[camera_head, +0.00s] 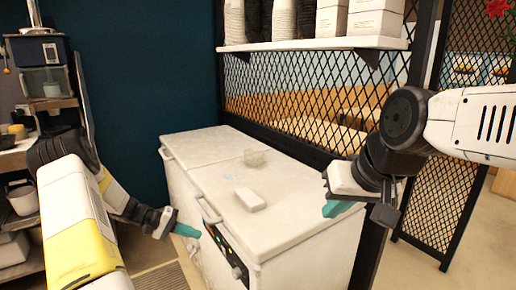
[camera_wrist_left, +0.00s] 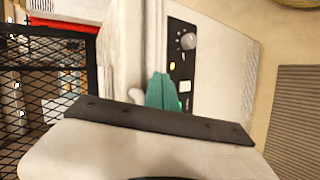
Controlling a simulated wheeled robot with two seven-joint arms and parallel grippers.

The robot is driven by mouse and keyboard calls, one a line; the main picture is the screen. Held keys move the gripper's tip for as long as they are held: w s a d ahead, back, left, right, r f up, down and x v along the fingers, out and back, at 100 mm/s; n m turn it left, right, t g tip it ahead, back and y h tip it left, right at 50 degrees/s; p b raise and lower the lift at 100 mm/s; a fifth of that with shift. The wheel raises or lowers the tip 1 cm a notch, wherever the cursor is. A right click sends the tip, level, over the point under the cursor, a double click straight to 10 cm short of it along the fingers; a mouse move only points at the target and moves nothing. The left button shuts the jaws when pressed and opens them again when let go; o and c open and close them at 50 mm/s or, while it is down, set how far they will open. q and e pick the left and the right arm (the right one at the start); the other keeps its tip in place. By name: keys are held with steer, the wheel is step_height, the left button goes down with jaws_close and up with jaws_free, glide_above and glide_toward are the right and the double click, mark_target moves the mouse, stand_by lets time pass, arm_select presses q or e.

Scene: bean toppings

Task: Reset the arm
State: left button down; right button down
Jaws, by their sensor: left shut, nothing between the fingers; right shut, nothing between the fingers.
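My left gripper (camera_head: 181,226), with teal fingers, is shut and empty in front of the white chest freezer (camera_head: 290,225), near its control panel. In the left wrist view the teal fingers of the left gripper (camera_wrist_left: 163,90) are together, with the freezer's panel (camera_wrist_left: 183,60) behind them. My right gripper (camera_head: 335,208) is shut and empty above the right end of the freezer top, its teal fingers pointing down and left.
A wall shelf (camera_head: 312,44) with stacked cups and boxes hangs above. A black mesh partition (camera_head: 300,100) stands behind. A cluttered rack stands at the left.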

arm_select(q)
steer(key=s+d+r+m+y, duration=0.1)
steer(key=s+d+r+y, duration=0.15)
steer(key=r, duration=0.45)
steer(key=s+d+r+y, duration=0.1)
steer(key=s+d+r, duration=0.1)
steer(key=s+r, duration=0.35)
steer(key=s+d+r+m+y, duration=0.1)
steer(key=s+d+r+y, duration=0.15)
steer(key=r, duration=0.55)
steer(key=s+d+r+t+y, duration=0.1)
steer(key=s+r+t, duration=0.1)
steer(key=s+r, duration=0.3)
steer(key=s+d+r+t+y, duration=0.1)
steer(key=s+r, duration=0.4)
steer(key=s, duration=0.7)
steer(key=shift+s+r+m+t+y, duration=0.15)
steer(key=shift+s+m+t+y, duration=0.15)
steer(key=shift+t+y, duration=0.35)
